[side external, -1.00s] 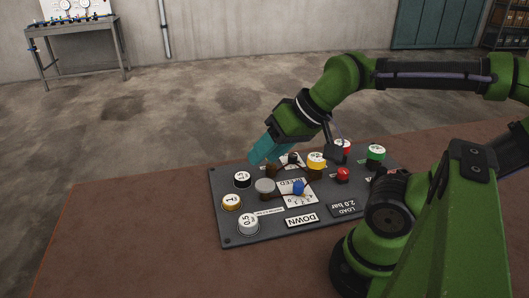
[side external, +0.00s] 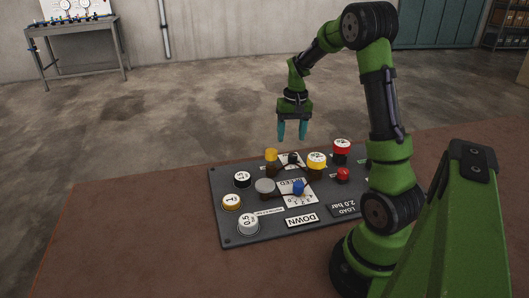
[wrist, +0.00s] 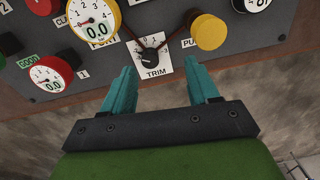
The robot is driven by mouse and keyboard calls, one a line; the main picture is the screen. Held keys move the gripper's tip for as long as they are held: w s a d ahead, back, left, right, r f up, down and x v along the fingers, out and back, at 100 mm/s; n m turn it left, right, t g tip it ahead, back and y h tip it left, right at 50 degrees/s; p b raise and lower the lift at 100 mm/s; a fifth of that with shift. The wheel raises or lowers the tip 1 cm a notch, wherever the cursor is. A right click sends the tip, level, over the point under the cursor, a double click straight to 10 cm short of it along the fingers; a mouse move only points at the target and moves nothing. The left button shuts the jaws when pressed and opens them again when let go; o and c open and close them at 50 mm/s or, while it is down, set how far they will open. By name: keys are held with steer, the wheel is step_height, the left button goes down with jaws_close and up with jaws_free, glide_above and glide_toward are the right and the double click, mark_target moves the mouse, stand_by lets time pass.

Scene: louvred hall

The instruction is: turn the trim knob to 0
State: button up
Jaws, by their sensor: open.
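The trim knob (wrist: 150,57) is small and black on a white scale plate marked TRIM in the wrist view. In the side view the knob (side external: 292,158) stands near the panel's far edge. Its pointer is too small to read surely against the scale. My gripper (side external: 292,135) has teal fingers pointing down, above the knob and apart from it. In the wrist view its open fingers (wrist: 160,72) frame the knob from left and right, with nothing between them.
The grey panel (side external: 225,222) lies on a brown table (side external: 110,235). A yellow knob (wrist: 208,31) is close to the trim knob. A yellow gauge (wrist: 92,20) and a red gauge (wrist: 48,76) stand on the other side. A blue-topped lever (side external: 298,187) rises nearby.

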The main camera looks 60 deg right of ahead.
mark_target(293, 155)
steer(key=d, duration=0.3)
steer(key=shift+w+d+f+g, duration=0.2)
steer(key=shift+d+f+g, duration=0.1)
steer(key=shift+f, duration=0.05)
steer(key=shift+n, duration=0.4)
steer(key=shift+a+f, duration=0.1)
steer(key=shift+f, duration=4.7)
jaws_close()
